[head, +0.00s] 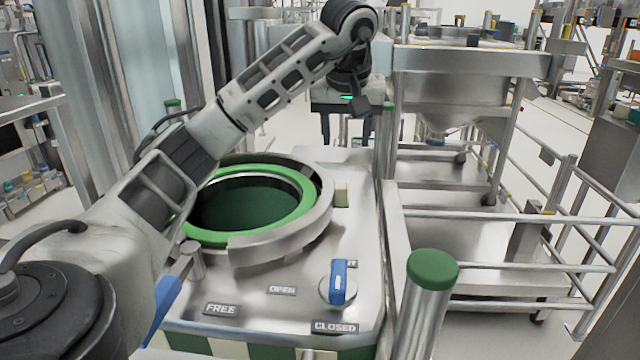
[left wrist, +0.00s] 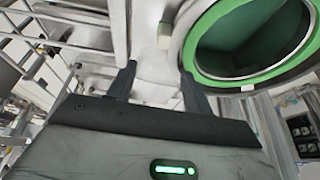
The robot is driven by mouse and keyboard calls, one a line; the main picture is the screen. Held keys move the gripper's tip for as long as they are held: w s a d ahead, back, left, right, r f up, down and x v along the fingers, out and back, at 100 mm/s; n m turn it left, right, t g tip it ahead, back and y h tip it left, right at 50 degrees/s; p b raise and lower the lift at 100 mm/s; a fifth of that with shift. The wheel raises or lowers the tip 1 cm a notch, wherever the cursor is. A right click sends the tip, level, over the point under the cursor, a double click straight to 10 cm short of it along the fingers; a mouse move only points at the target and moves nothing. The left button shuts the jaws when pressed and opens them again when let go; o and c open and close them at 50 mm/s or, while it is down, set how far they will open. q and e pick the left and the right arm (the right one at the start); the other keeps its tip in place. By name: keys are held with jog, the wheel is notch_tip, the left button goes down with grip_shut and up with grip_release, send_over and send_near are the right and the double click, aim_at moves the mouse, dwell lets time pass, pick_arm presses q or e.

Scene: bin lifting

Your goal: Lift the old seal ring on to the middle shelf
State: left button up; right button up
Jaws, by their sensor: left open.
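The green seal ring (head: 230,239) sits in the round steel port (head: 285,240) on top of the steel cabinet, around a dark green opening. It also shows at the upper right of the left wrist view (left wrist: 218,12). My left gripper (head: 346,130) is open and empty, pointing down beyond the port's far right side, apart from the ring. Its two dark fingers (left wrist: 158,72) are spread in the left wrist view with nothing between them. My left forearm hides part of the ring's left side. A steel rack (head: 470,190) with levels stands at right; I cannot tell which is the middle shelf.
A blue knob (head: 339,282) stands on the cabinet top by the OPEN and CLOSED labels. A green-capped post (head: 432,270) rises at the front right. A steel hopper (head: 465,90) tops the rack, and rails run along its right side.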

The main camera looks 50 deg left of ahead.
pick_arm(q)
jog(key=w+f, duration=0.1)
jog(key=b, duration=0.1)
send_near(341, 186)
jog(key=f, duration=0.1)
jog(key=w+f, duration=0.1)
jog(key=w+a+f, duration=0.1)
jog(key=f, duration=0.1)
jog(key=shift+a+f, duration=0.1)
jog(key=shift+f, duration=0.1)
jog(key=shift+x, duration=0.85)
jog(key=x, duration=0.1)
jog(key=p+x, duration=0.1)
jog(key=x, duration=0.1)
jog(key=shift+s+a+f, duration=0.1)
jog(key=shift+s+f, duration=0.05)
jog(key=shift+f, duration=0.2)
jog(key=shift+w+a+f, duration=0.15)
jog(key=shift+w+f, duration=0.05)
jog(key=shift+f, duration=0.35)
grip_shut()
pick_arm(e)
jog(key=shift+s+f, duration=0.1)
jog(key=shift+s, duration=0.3)
